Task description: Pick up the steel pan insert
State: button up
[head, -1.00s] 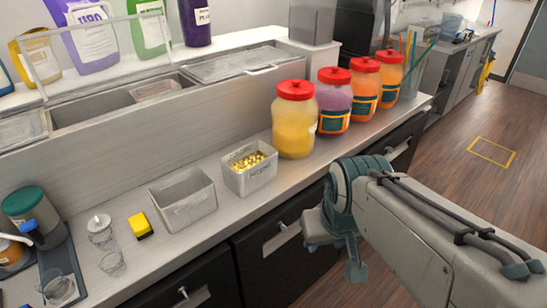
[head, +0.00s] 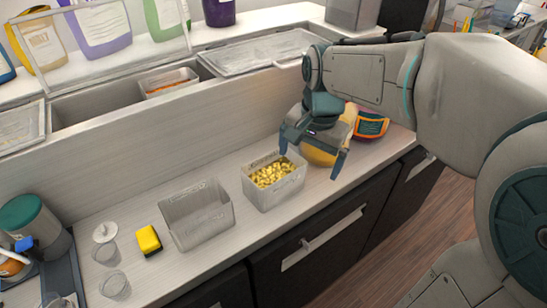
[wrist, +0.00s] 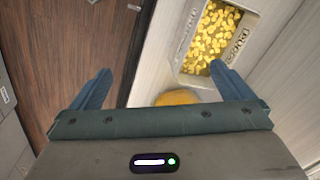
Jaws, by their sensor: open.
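I cannot tell for sure which container is the steel pan insert. An empty grey rectangular pan (head: 185,224) stands upright on the counter. To its right a similar pan (head: 266,200) holds gold pieces; it also shows at the upper right of the wrist view (wrist: 183,62). A smaller pan (head: 150,93) with orange contents sits in the recessed well behind. My gripper (head: 311,158) is open and empty, pointing down to the right of the gold-filled pan, in front of the yellow jar. In the wrist view its fingers (wrist: 160,70) are spread apart.
The yellow jar (head: 322,154) and an orange jar (head: 370,125) stand partly hidden by my arm. A yellow sponge (head: 147,241) and clear cups (head: 115,286) are left of the empty pan. The counter front is clear; dark drawers (head: 310,235) with handles lie below.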

jog(key=w+a+m+g, duration=0.1)
jog(key=w+a+m, duration=0.3)
jog(key=w+a, duration=0.25)
jog(key=p, duration=0.3)
send_over(274, 177)
jog(key=s, duration=0.5)
jog(key=shift+h, duration=0.3)
jog(key=shift+w+f, duration=0.2)
jog(key=shift+f, duration=6.8)
jog(key=c, duration=1.2)
jog(key=shift+r, duration=0.1)
jog(key=shift+c, duration=0.6)
jog(key=shift+r, duration=0.1)
